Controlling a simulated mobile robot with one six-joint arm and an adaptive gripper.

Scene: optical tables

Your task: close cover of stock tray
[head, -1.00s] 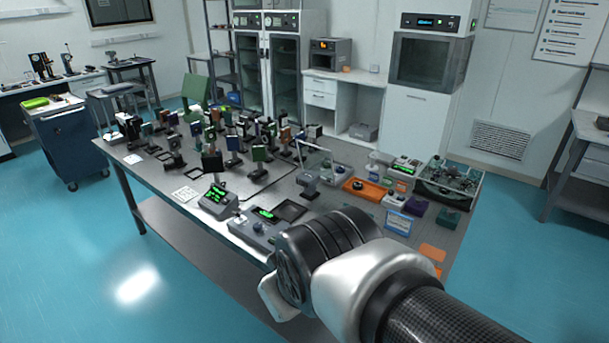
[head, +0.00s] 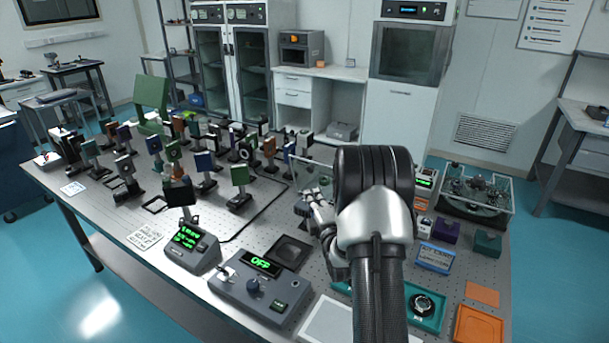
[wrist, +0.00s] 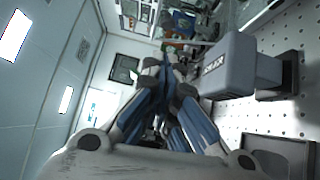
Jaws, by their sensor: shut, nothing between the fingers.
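My gripper shows in the wrist view (wrist: 163,72) with its blue-grey fingers together and nothing between them. In the head view my own arm hides much of it; it is over the middle of the perforated table (head: 125,262). A clear, thin-edged panel (head: 312,174) stands tilted just behind and left of my wrist; it may be the raised cover of the stock tray. The tray's body is hidden behind my arm, so I cannot tell how far the cover is open. No contact between gripper and panel can be made out.
A grey labelled block (wrist: 238,68) on a mount is close beside my fingers in the wrist view. A control box (head: 261,288) reading OFF and a dark shallow tray (head: 289,252) are in front. Many optic mounts crowd the left; a glass-sided box (head: 476,194) stands back right.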

